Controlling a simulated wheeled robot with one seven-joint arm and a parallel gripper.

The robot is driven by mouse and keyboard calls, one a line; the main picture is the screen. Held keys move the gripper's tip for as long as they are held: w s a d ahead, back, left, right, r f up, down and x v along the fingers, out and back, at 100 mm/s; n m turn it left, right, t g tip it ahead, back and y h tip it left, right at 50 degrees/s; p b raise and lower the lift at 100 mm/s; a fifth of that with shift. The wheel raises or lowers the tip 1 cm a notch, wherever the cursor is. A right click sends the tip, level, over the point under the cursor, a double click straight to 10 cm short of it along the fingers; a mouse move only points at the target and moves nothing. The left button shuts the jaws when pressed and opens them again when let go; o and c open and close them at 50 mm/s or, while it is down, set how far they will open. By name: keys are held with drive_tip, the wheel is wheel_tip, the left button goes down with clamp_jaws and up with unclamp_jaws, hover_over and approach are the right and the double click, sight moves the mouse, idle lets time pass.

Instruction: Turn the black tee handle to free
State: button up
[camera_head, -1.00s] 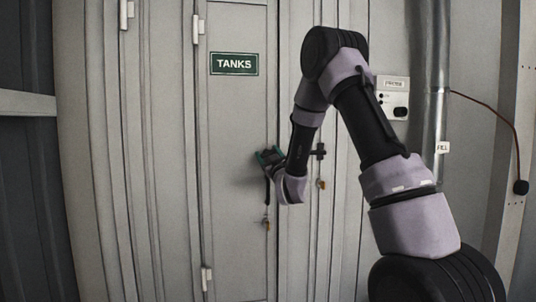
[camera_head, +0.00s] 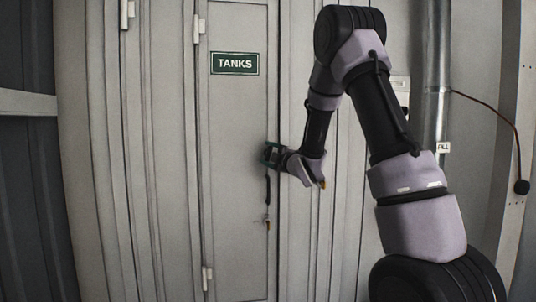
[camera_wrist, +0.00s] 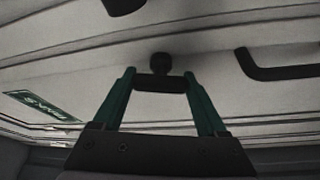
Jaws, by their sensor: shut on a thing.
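The black tee handle (camera_wrist: 160,84) shows in the wrist view as a short crossbar on a round stem against the pale door. My gripper (camera_wrist: 160,80) has its two green fingers at the ends of this bar, shut on it. In the head view my gripper (camera_head: 272,155) is at the right edge of the door (camera_head: 235,120) with the green TANKS sign (camera_head: 235,64). There the gripper hides the tee handle, so its angle cannot be told from that view.
A black pull handle (camera_head: 267,187) hangs just below my gripper, with a small lock or key (camera_head: 266,219) beneath it. A black bent handle (camera_wrist: 285,66) is at the right of the wrist view. A metal pipe (camera_head: 436,75) runs up the wall at the right.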

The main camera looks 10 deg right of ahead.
drive_tip(key=shift+d+r+n+g, duration=0.1)
drive_tip(key=shift+n+g, duration=0.5)
drive_tip(key=shift+n, duration=0.9)
drive_tip(key=shift+w, duration=0.1)
drive_tip(key=o, duration=1.3)
drive_tip(key=v, duration=1.1)
drive_tip(key=shift+r, duration=0.1)
